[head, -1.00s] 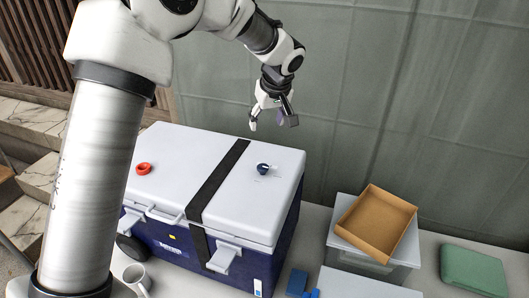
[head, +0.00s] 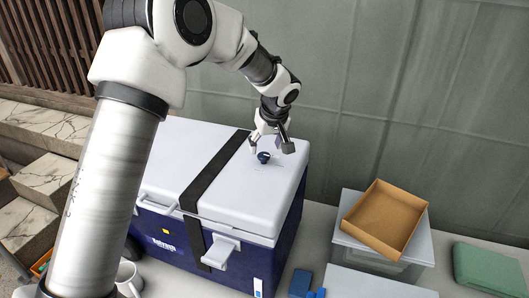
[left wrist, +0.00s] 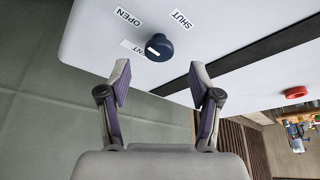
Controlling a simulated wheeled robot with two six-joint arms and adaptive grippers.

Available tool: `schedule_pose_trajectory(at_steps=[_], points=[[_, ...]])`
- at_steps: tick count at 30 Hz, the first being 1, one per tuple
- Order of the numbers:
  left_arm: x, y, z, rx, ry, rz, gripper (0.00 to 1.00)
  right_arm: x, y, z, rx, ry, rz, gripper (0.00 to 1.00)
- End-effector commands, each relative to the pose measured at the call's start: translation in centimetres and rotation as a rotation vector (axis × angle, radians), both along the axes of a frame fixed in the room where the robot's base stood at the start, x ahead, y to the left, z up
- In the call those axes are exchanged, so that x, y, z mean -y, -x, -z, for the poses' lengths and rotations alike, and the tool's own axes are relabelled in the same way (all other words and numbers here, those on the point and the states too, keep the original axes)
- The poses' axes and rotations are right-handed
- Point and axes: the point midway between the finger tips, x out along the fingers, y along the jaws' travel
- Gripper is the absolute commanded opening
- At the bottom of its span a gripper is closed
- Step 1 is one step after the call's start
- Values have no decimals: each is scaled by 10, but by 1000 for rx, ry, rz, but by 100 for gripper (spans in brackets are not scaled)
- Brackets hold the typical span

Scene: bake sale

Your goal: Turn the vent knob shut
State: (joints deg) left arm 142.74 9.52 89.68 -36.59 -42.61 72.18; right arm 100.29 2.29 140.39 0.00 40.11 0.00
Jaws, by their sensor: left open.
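The vent knob (head: 264,157) is a small dark blue round knob on the white cooler lid (head: 222,139). In the left wrist view the knob (left wrist: 161,46) has a short white mark on it. An OPEN label (left wrist: 128,18) is at its upper left and a SHUT label (left wrist: 181,20) at its upper right; a third label beside it is partly hidden. I cannot tell which label the mark points at. My left gripper (head: 271,149) is open and empty, pointing down just above the knob. In the wrist view the knob lies just beyond the gap between its fingertips (left wrist: 160,72).
A black strap (head: 214,172) crosses the lid left of the knob. A red ring-shaped part (left wrist: 295,93) is on the lid beyond the strap. A brown tray (head: 385,217) on a clear bin and a green box (head: 488,268) stand to the right. A wall rises behind.

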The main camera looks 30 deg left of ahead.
Motion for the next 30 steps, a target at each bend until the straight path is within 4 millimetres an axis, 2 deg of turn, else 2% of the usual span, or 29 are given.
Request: schedule_pose_trajectory(at_steps=[1,6,14,15,17,18,20,30], points=[[-3,-2,8,-4,1,-1,64,0,0,-6,0,0,0,40],[-11,-8,31,-2,1,0,64,0,0,-11,0,0,0,40],[-12,-9,36,1,1,-1,64,0,0,-10,0,0,0,40],[-12,-9,36,1,1,0,56,0,0,-10,0,0,0,40],[-12,-9,36,1,1,0,35,0,0,-10,0,0,0,40],[-12,-9,36,1,1,0,21,0,0,-10,0,0,0,40],[-12,-9,36,0,0,0,3,0,0,-10,0,0,0,40],[-12,-8,37,-1,0,17,3,0,0,-9,0,0,0,40]])
